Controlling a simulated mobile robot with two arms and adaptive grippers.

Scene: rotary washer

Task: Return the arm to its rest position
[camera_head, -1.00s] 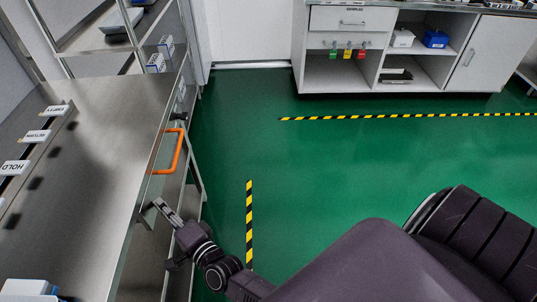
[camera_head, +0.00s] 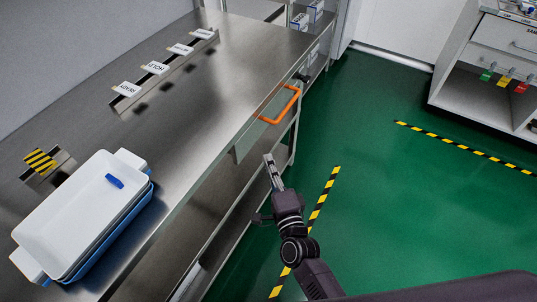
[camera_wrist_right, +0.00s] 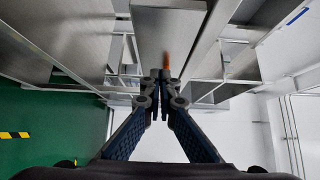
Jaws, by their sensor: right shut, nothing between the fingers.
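My right gripper (camera_head: 271,173) is in the head view beside the front edge of the steel bench, over the green floor. Its fingers are shut and hold nothing. In the right wrist view the right gripper (camera_wrist_right: 161,76) has its fingertips together, with steel shelf parts beyond it. An orange handle (camera_head: 283,106) on the bench front is a little beyond the gripper and apart from it. My left gripper is in neither view.
A white tray (camera_head: 27,240) with a small blue item (camera_head: 114,181) stands on the steel bench (camera_head: 225,75). Labelled holders (camera_head: 155,67) line the bench's back. A white cabinet (camera_head: 465,75) stands at right. Green floor (camera_head: 385,190) with striped tape is clear between.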

